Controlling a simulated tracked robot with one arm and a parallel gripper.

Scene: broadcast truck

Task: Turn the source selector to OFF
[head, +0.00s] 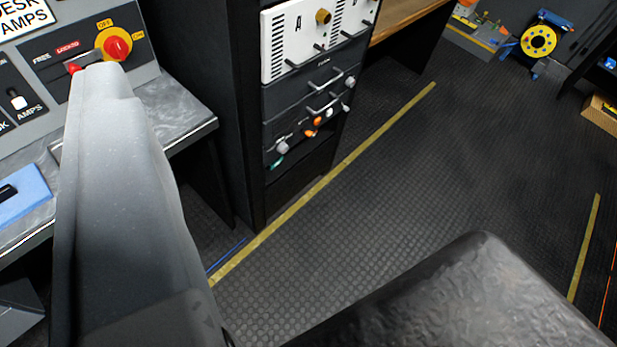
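A red rotary knob (117,47) sits on a yellow disc on the grey desk panel at the upper left, with OFF at its top left and ON at its right. A white rack panel (290,45) at top centre carries a brass knob (323,16) beside a letter A; its other markings are cut off or unreadable. I cannot tell which is the source selector. A grey part of my gripper reaches up from the lower left, its end just below the red knob in the picture; contact is unclear. A dark textured part fills the lower right. The fingertips' opening is unclear.
A FREE/LOCKED slider (72,67) with red ends is left of the red knob. A switch marked AMPS (17,98) and a blue object (22,193) are at the left. The black rack (240,130) stands beside the desk. Open floor (400,190) has yellow tape lines.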

